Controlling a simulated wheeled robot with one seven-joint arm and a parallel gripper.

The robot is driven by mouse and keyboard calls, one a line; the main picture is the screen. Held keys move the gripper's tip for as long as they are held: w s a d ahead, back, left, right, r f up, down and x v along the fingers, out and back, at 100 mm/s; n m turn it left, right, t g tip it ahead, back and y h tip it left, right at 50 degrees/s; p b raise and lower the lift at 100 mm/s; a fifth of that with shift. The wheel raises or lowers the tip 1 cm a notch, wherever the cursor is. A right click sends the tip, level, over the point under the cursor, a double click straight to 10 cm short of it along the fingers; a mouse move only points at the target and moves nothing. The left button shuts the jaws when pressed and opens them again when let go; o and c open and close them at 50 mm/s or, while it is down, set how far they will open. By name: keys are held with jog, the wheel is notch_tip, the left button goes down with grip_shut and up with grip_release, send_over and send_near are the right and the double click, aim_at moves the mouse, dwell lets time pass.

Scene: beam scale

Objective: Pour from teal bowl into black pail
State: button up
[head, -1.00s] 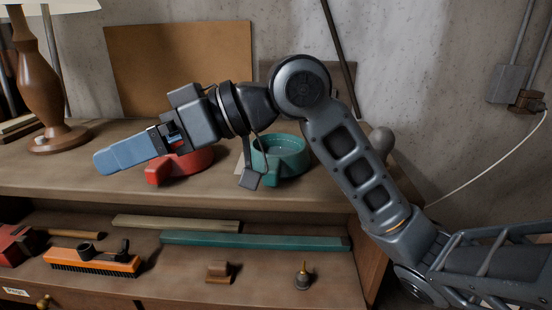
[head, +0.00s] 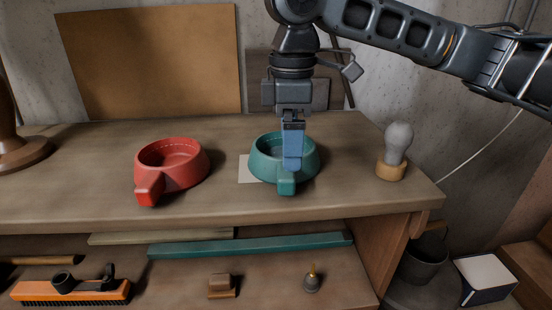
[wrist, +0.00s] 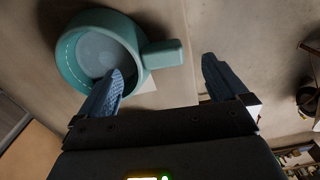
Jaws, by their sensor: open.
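The teal bowl (head: 268,150) stands upright on the bench top, its stubby handle (head: 287,184) towards the front edge. In the wrist view the bowl (wrist: 75,62) is at the upper left, with a paler round area inside; I cannot tell whether that is its contents. Its handle (wrist: 163,53) points right, into the line between my fingers. My gripper (head: 292,165) points down in front of the bowl, its blue fingers hiding part of the rim. In the wrist view my gripper (wrist: 163,70) is open and empty. The black pail (head: 425,262) stands low, right of the bench.
A red bowl (head: 172,163) with a handle stands to the left on the bench. A pale bulb-shaped thing on a wooden base (head: 391,170) stands near the right end. A shelf below holds a teal bar (head: 250,245) and an orange brush (head: 70,291). A white-topped box (head: 486,277) is beside the pail.

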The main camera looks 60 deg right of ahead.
jog(key=f, duration=0.6)
jog(key=shift+w+a+f, duration=0.15)
jog(key=shift+w+f, duration=0.15)
jog(key=shift+f, duration=0.1)
jog(key=c, duration=1.4)
jog(key=shift+c, duration=0.2)
notch_tip(320, 180, up, 10)
jog(key=shift+r, duration=0.1)
jog(key=c, duration=0.3)
jog(key=o, duration=1.2)
jog(key=shift+c, duration=0.2)
jog(key=c, duration=1)
